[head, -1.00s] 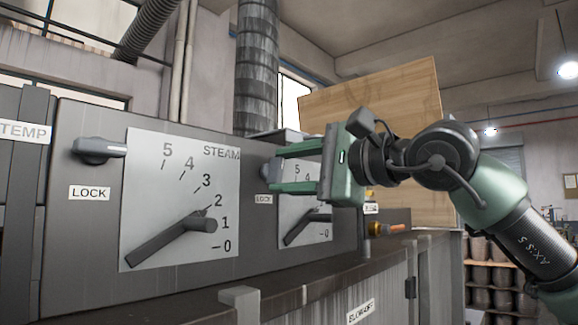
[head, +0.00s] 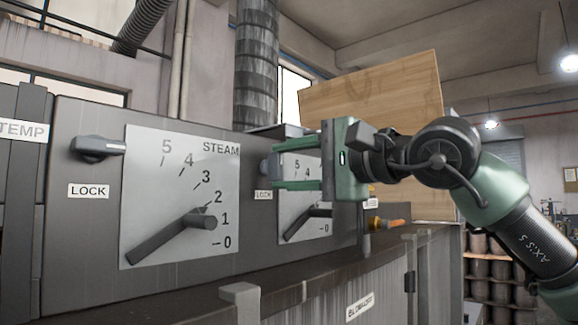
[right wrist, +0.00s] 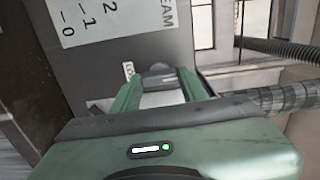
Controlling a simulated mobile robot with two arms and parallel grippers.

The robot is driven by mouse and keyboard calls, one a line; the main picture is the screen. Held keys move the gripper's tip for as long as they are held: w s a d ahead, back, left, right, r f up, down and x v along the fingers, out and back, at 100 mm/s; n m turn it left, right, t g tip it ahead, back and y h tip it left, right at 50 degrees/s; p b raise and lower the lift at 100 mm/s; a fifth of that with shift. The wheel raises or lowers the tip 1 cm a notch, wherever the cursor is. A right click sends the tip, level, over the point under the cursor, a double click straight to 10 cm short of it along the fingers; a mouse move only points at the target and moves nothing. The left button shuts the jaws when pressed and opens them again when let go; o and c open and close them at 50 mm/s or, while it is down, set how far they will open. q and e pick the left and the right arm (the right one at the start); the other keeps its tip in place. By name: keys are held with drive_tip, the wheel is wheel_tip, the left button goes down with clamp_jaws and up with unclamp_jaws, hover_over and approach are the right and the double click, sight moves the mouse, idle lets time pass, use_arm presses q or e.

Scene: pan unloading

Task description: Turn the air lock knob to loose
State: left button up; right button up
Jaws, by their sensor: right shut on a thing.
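The lock knob (head: 265,167) of the second dial is a small grey knob on the dark panel, just above a small lock label (head: 263,196). In the right wrist view the knob (right wrist: 158,72) shows between the fingertips. My left gripper is not in view.
Another grey knob (head: 98,147) sits above a LOCK label at left, beside the large STEAM dial (head: 150,180). The second dial (head: 305,225) is partly behind my gripper. A ledge (head: 300,270) runs below the panel. An orange-handled part (head: 385,224) sticks out at right.

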drive_tip(key=o, duration=1.4)
drive_tip(key=shift+a, duration=0.1)
drive_tip(key=b+v, duration=0.3)
drive_tip(key=v, duration=0.4)
drive_tip(key=shift+s+d, duration=0.3)
drive_tip(key=shift+d, duration=0.05)
